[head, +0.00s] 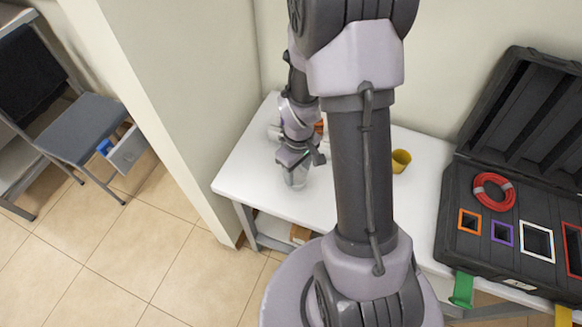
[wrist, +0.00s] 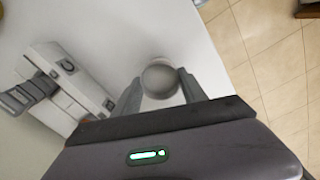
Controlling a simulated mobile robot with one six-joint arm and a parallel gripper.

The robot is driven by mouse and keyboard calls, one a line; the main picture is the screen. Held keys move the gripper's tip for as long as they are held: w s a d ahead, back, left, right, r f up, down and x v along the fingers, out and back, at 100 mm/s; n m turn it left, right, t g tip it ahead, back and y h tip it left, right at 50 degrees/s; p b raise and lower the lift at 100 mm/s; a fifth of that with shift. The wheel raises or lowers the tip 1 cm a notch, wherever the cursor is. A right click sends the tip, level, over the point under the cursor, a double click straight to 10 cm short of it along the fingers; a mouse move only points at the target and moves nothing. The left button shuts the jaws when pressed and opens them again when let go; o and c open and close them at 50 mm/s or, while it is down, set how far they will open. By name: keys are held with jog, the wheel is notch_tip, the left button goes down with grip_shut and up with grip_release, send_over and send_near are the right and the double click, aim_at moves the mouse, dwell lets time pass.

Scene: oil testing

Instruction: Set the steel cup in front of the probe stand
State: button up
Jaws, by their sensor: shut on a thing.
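The steel cup (wrist: 160,78) is between the two fingers of my gripper (wrist: 157,92) in the wrist view, and the fingers are shut on it. In the head view my gripper (head: 297,164) is over the left part of the white table, with the cup (head: 295,178) just below it. I cannot tell whether the cup touches the table. A grey-white device (wrist: 72,80), perhaps the probe stand, lies to the left of the cup in the wrist view. My arm hides most of it in the head view.
A yellow cup (head: 401,160) stands on the white table (head: 245,177), right of my arm. An open black case (head: 500,240) with coloured frames and a red cable coil (head: 494,192) is at the right. The table's left and front edges are close to my gripper.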

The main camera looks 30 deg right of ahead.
jog(key=shift+s+d, duration=0.15)
jog(key=shift+s, duration=0.05)
jog(key=shift+f, duration=0.1)
jog(key=o, duration=1.4)
jog(key=a+r+m+t+p, duration=0.1)
jog(key=a+r+p, duration=0.15)
jog(key=r, duration=0.75)
jog(key=a+r+m+p, duration=0.1)
jog(key=r+p, duration=0.2)
jog(key=r, duration=0.7)
jog(key=s+a+r+m+t+y, duration=0.2)
jog(key=s+a+r+m+t, duration=0.2)
jog(key=s+a+r, duration=0.7)
notch_tip(320, 180, up, 3)
jog(key=shift+r+m+t, duration=0.2)
jog(key=shift+m+t, duration=0.2)
jog(key=shift+m, duration=0.3)
